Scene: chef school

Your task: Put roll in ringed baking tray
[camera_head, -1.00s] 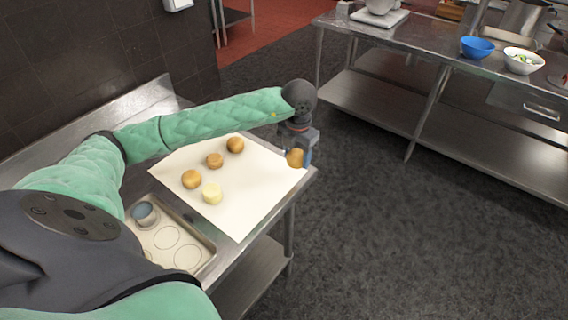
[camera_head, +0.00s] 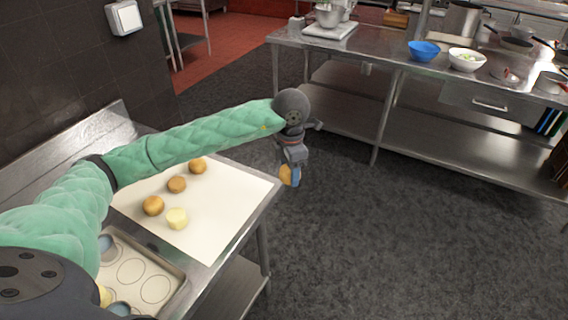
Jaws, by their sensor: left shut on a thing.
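My left gripper (camera_head: 291,172) is shut on a golden-brown roll (camera_head: 285,176) and holds it out past the right edge of the near table, over the floor. The ringed baking tray (camera_head: 172,296), with dark circles on its pale bottom, is at the lower left, partly hidden by my own body. My right gripper is not in view.
The near steel table (camera_head: 257,222) has a lower shelf. A long steel counter (camera_head: 345,50) across the dark floor carries a blue bowl (camera_head: 423,50), a white bowl (camera_head: 467,60) and pans. The floor between is clear.

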